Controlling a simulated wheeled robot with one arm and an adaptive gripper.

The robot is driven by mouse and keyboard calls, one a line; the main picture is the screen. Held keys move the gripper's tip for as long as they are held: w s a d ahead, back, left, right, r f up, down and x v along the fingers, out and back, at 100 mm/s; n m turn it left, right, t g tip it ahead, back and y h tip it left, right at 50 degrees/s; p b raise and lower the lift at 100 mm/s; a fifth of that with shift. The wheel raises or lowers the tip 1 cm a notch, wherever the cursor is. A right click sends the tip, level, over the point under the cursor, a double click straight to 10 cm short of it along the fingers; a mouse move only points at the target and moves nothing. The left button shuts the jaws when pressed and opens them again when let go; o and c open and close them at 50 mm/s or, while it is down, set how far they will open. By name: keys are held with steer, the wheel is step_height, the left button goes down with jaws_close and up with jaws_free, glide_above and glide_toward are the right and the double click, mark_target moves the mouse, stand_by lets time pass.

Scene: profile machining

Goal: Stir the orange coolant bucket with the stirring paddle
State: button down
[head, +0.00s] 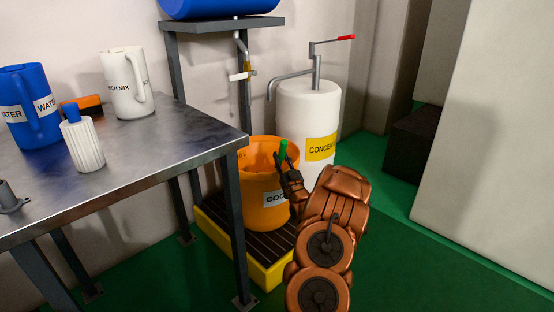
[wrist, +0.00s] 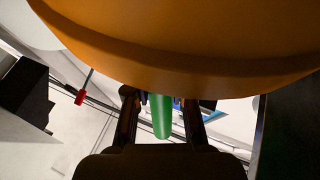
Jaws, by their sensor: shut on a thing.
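The orange coolant bucket (head: 258,205) stands on a yellow-edged slatted platform, with its label partly covered by my gripper. My gripper (head: 286,166) is at the bucket's right front rim, shut on the green handle (head: 284,150) of the stirring paddle. The handle points up above the rim. The paddle's lower part is hidden, so I cannot tell how deep it sits. In the wrist view the handle (wrist: 161,118) shows between the two fingers of my gripper (wrist: 161,108), and the bucket's orange side (wrist: 190,45) fills the top.
A metal table (head: 180,150) on the left carries a blue water jug (head: 30,105), a white jug (head: 126,85), a ribbed bottle (head: 83,145) and an orange item (head: 82,104). A white concentrate drum (head: 308,115) with a pump stands behind the bucket. Green floor (head: 390,250) is open at right.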

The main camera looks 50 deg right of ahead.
steer(key=shift+d+r, duration=0.1)
steer(key=shift+d, duration=0.15)
steer(key=shift+w+a, duration=1.9)
steer(key=shift+w, duration=0.15)
steer(key=shift+s+a+p, duration=1.1)
steer(key=shift+s+a, duration=0.85)
steer(key=shift+a, duration=0.1)
steer(key=shift+s+d, duration=1.95)
steer(key=shift+s, duration=0.1)
steer(key=shift+w+p, duration=0.95)
steer(key=shift+w, duration=1.05)
steer(key=shift+d, duration=0.1)
